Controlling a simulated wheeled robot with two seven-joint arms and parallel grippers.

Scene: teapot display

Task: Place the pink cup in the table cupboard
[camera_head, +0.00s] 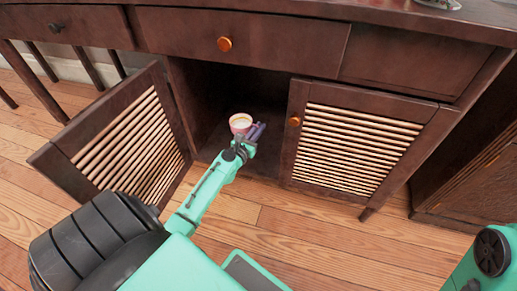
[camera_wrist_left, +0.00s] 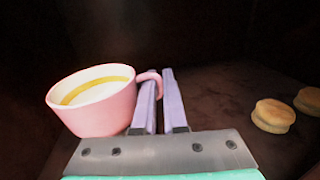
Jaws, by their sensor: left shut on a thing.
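The pink cup (camera_head: 240,122) is upright inside the open left compartment of the table cupboard (camera_head: 190,80). In the left wrist view the cup (camera_wrist_left: 98,105) shows a pale inside with a yellow band, and its handle points right. My left gripper (camera_head: 257,131) reaches into the compartment; its fingers (camera_wrist_left: 160,98) are shut on the cup's handle. I cannot tell whether the cup's base touches the cupboard floor. My right gripper is not in view; only a part of my right arm shows at the lower right edge.
The slatted left door (camera_head: 125,145) stands open to the left of my arm. The slatted right door (camera_head: 355,145) is closed. Two round tan pieces (camera_wrist_left: 273,115) lie on the cupboard floor, right of the fingers.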

